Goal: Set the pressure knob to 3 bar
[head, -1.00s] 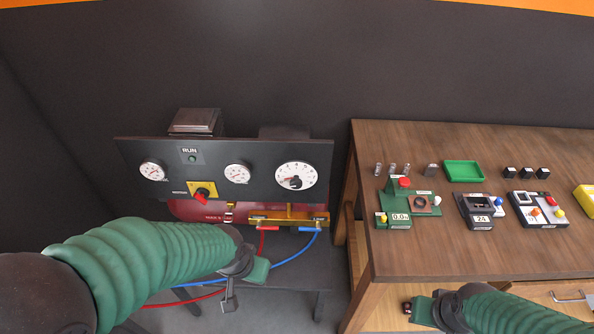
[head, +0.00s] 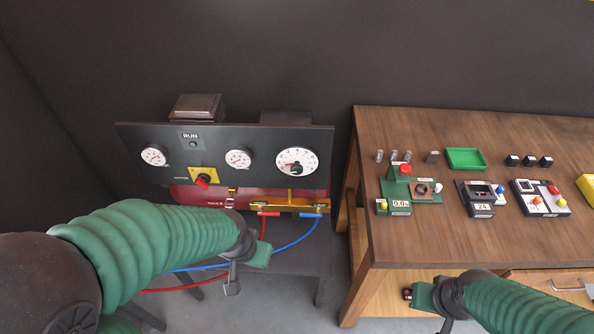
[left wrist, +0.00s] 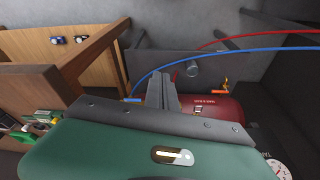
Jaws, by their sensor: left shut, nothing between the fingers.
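A round white dial with a black knob (head: 296,162) in its middle sits at the right end of the dark upright panel (head: 217,158). Its scale marks are too small to read surely. My left gripper (head: 232,285) is shut and empty, below and left of the dial, in front of the panel and apart from it.
Two small gauges (head: 155,156) (head: 238,159) and a red handle (head: 203,180) on a yellow plate share the panel. Below are a red tank (left wrist: 212,115), and red and blue hoses (head: 295,243). The wooden table (head: 440,245) with several small devices stands right.

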